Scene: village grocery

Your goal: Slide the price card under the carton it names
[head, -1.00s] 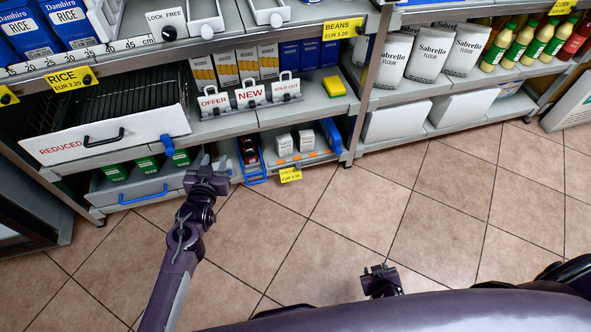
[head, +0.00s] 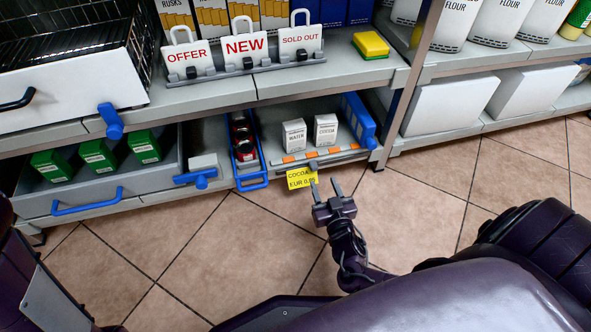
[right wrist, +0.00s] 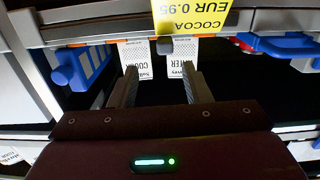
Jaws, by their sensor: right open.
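The yellow price card (head: 300,179), reading COCOA, hangs at the front edge of the lower shelf; it also shows upside down in the right wrist view (right wrist: 193,16). Behind it stand two small white cartons side by side: the WATER carton (head: 294,135) on the left and the COCOA carton (head: 326,130) on the right. My right gripper (head: 324,184) is open and empty, just in front of the shelf edge, near the card's right side. In the right wrist view its fingers (right wrist: 160,72) stand apart below the card. My left gripper is out of view.
Orange strips (head: 300,157) run along the shelf edge. The tiled floor (head: 250,245) in front is clear.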

